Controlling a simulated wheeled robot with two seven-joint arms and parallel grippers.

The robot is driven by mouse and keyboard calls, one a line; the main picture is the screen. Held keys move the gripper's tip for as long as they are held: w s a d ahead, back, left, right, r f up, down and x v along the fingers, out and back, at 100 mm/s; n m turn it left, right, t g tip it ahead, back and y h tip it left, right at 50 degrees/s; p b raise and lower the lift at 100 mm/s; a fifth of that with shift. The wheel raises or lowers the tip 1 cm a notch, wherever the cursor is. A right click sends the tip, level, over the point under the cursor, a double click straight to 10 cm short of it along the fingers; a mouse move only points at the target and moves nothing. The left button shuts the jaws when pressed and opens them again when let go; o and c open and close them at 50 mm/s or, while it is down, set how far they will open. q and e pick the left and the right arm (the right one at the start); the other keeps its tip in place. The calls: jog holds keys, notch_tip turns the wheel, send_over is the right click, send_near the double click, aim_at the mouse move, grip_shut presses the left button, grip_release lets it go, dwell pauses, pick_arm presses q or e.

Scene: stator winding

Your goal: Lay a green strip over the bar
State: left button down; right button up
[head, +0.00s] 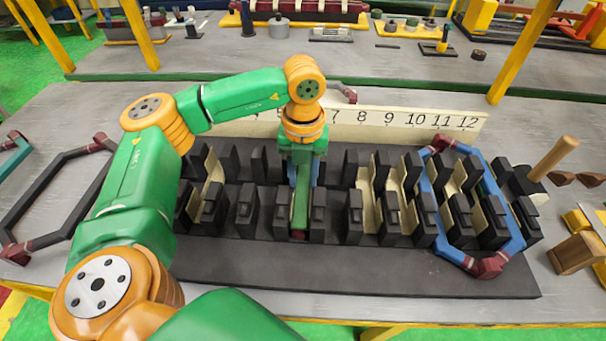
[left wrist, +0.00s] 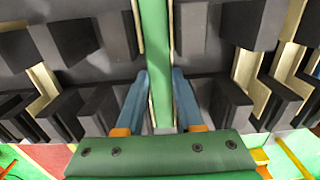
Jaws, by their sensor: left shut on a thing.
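A green strip (head: 300,208) runs front to back in a gap between the black blocks of the slotted fixture (head: 350,262), left of its middle. My left gripper (head: 303,172) reaches down over the gap and is shut on the strip. In the left wrist view its blue fingers (left wrist: 159,82) stand on both sides of the green strip (left wrist: 157,45), which stretches away between the block rows. A small dark-red bit shows at the strip's near end. I cannot make out a bar beneath the strip, nor whether the strip touches it. My right gripper is not in view.
A blue loop with dark-red ends (head: 429,215) sits around blocks at the right. Cream liners (head: 366,190) line several gaps. A numbered plate (head: 400,118) stands behind the blocks. A black loop (head: 62,160) lies at the left, wooden pieces (head: 575,253) at the right.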

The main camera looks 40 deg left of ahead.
aim_at(303, 184)
pick_arm(q)
jog(key=shift+f+b, duration=0.4)
jog(key=shift+f, duration=0.05)
dwell(0.3)
jog(key=shift+c, duration=2.3)
grip_release()
jog(key=shift+r, duration=0.1)
jog(key=shift+r+p, duration=0.65)
jog(key=shift+r, duration=0.05)
notch_tip(303, 184, up, 8)
jog(key=p, duration=0.6)
jog(key=shift+f, duration=0.2)
